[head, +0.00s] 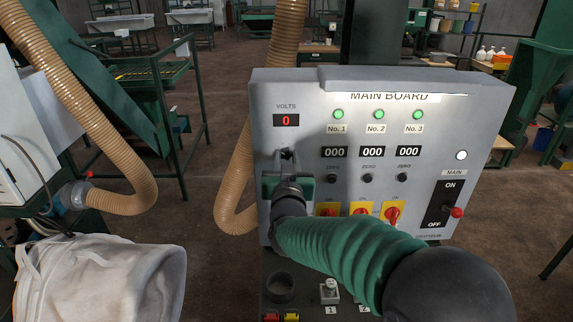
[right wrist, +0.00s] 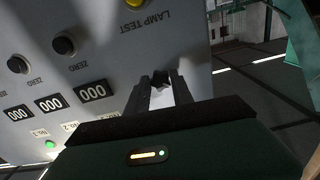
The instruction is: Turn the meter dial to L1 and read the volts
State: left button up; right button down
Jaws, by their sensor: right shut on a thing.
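The grey main board (head: 380,100) stands in front of me in the head view. Its volts display (head: 286,120) shows a red 0. My right gripper (head: 287,157) is at the board just below that display. In the right wrist view its two fingers (right wrist: 160,84) are shut on a small dark knob, the meter dial (right wrist: 161,78). The fingers and the gripper body hide most of the dial and its markings, so I cannot read its setting. My left gripper is not in view.
The board carries green lamps (head: 376,114), 000 counters (head: 372,152), red-and-yellow switches (head: 392,213) and a main switch with a red knob (head: 457,212). A ribbed tan hose (head: 115,165) and white bag (head: 95,280) are at left. Open floor lies between.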

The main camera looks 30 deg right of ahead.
jog(key=m+b, duration=0.2)
jog(key=m, duration=0.1)
jog(key=shift+a+f+b, duration=0.1)
jog(key=shift+f+b, duration=0.3)
jog(key=shift+r+m+b, duration=0.15)
jog(key=shift+m+b, duration=0.85)
jog(key=shift+m, duration=0.4)
jog(key=c, duration=1.4)
grip_release()
jog(key=shift+w, duration=0.1)
jog(key=o, duration=0.3)
jog(key=shift+w, duration=0.25)
jog(key=shift+s, duration=0.15)
